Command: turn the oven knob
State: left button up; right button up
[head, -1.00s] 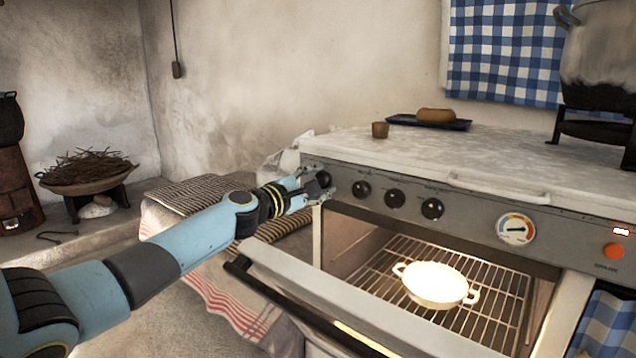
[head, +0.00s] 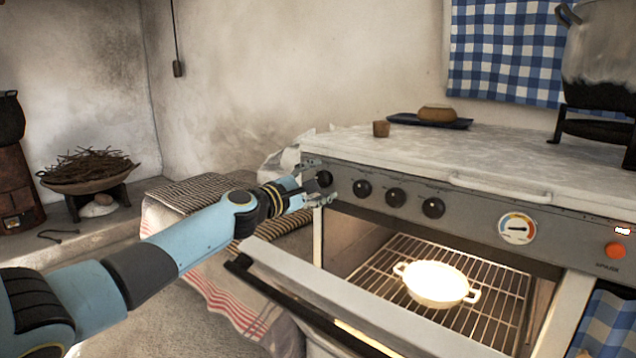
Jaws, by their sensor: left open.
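The oven (head: 470,217) has a grey front panel with several black knobs in a row. The leftmost oven knob (head: 324,179) is at the panel's left end. My left gripper (head: 318,187) is open at this knob, with its fingers around or beside it; contact cannot be made out. The other knobs, such as the one beside it (head: 362,188), are clear of the gripper. My right gripper is out of view.
The oven door (head: 330,300) hangs open below the panel. A white dish (head: 437,285) sits on the wire rack inside.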

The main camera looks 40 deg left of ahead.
pick_arm(q)
jog(key=s, duration=0.7)
jog(key=shift+a, duration=0.25)
jog(key=shift+s, duration=0.1)
